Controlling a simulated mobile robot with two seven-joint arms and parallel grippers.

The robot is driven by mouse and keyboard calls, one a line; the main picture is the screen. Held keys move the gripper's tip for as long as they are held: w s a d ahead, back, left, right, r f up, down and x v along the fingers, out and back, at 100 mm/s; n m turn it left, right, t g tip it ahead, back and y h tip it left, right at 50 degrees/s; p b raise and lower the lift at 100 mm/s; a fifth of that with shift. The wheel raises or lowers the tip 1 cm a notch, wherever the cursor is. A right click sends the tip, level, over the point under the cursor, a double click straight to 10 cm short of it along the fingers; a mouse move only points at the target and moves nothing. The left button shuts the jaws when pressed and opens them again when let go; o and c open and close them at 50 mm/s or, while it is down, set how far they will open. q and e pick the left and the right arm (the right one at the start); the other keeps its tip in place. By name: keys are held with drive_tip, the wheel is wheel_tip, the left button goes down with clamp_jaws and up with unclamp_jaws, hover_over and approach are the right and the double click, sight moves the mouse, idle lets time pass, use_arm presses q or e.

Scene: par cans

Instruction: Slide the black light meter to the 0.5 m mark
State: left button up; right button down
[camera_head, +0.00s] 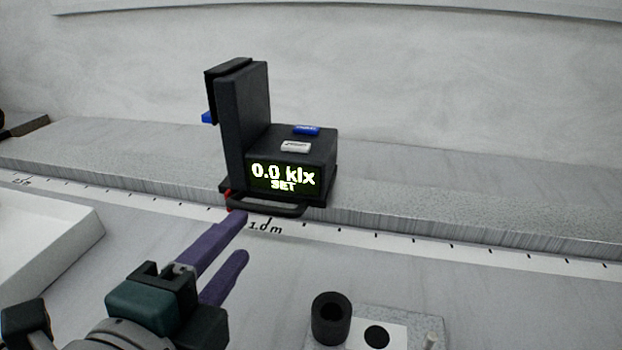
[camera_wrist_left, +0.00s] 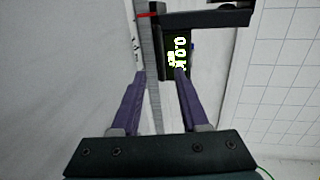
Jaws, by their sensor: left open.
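The black light meter (camera_head: 285,155) stands upright on the grey rail, with a tall back panel and a lit display reading "0.0 klx SET". A black handle (camera_head: 275,208) runs along its front foot, and a red pointer (camera_head: 228,198) sits at its left front corner, near the scale label that looks like 1.0 m. My left gripper (camera_head: 242,238) is open, its purple fingertips just in front of the handle's left end and apparently empty. In the left wrist view, the light meter (camera_wrist_left: 205,18) lies ahead of the open fingers. The 0.5 m label is not legible.
The pale scale strip (camera_head: 400,240) with ticks runs along the front of the rail (camera_head: 450,195). A white tray (camera_head: 45,245) stands at the left. A black cylinder (camera_head: 331,318) and a plate with a black disc (camera_head: 377,336) sit at the front. The rail right of the meter is clear.

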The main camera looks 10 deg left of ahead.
sight(261, 211)
use_arm(q)
drive_tip(key=b+x, duration=0.1)
drive_tip(key=x, duration=0.8)
drive_tip(key=shift+s, duration=0.1)
drive_tip(key=shift+r, duration=0.1)
clamp_jaws()
idle(1.0)
